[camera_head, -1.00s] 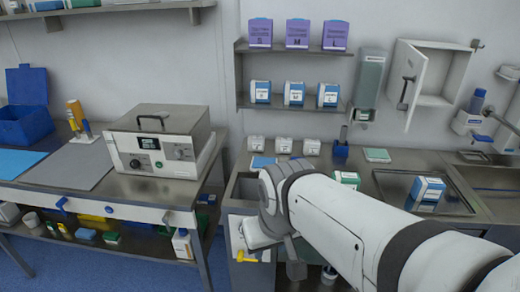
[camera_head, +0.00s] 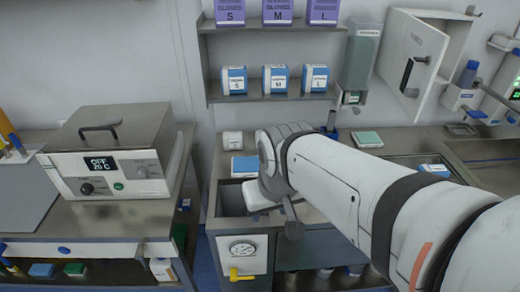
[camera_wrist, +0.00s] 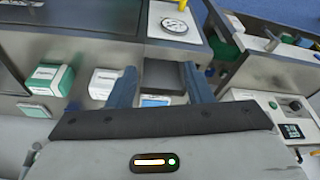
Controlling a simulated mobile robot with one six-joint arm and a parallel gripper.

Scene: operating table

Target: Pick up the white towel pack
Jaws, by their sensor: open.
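A small white box-shaped pack (camera_head: 232,140) stands on the steel counter at the wall, left of my arm, in the head view. In the wrist view a white pack (camera_wrist: 103,83) stands just left of my left finger; I cannot tell whether it is the same one. I cannot read its label, so I cannot confirm which is the towel pack. My gripper (camera_wrist: 160,72) is open and empty between its two blue-grey fingers. A flat blue-and-white item (camera_head: 245,166) lies on the counter; a blue-and-white item (camera_wrist: 155,101) shows between the fingers in the wrist view.
A green-and-white box (camera_wrist: 48,80) stands farther left in the wrist view. A steel basin (camera_head: 232,200) opens below my wrist, with a gauge panel (camera_head: 243,252). A steriliser box (camera_head: 115,150) stands left. Shelves (camera_head: 268,97) with several boxes hang above.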

